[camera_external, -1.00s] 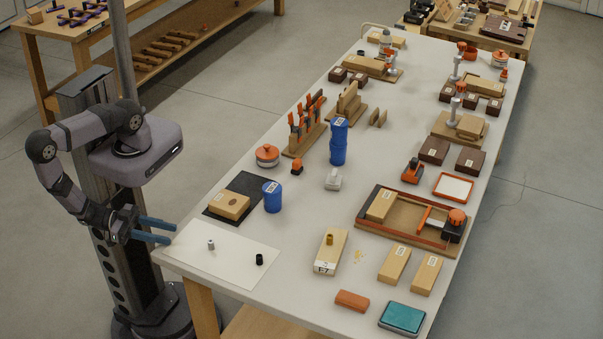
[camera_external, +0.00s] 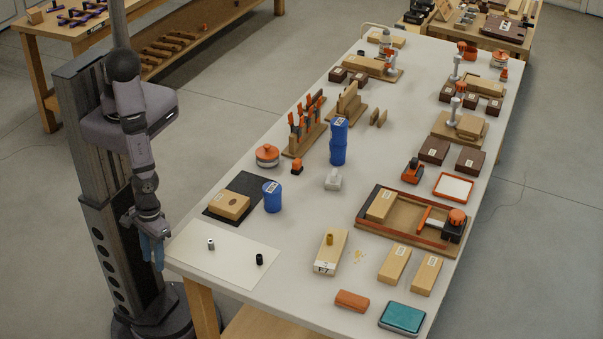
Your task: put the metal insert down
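A small silver metal insert (camera_external: 211,244) stands on the white sheet (camera_external: 232,270) at the near left corner of the bench. My gripper (camera_external: 154,268) hangs off the bench's left edge with its blue fingers pointing down. It is to the left of the sheet, well apart from the insert. Two fingers show, partly overlapping from this side, with a narrow gap between them and nothing seen held.
A small black cylinder (camera_external: 260,259) stands on the same sheet. A wooden block with a brass piece (camera_external: 330,239) lies right. The sheet is otherwise clear.

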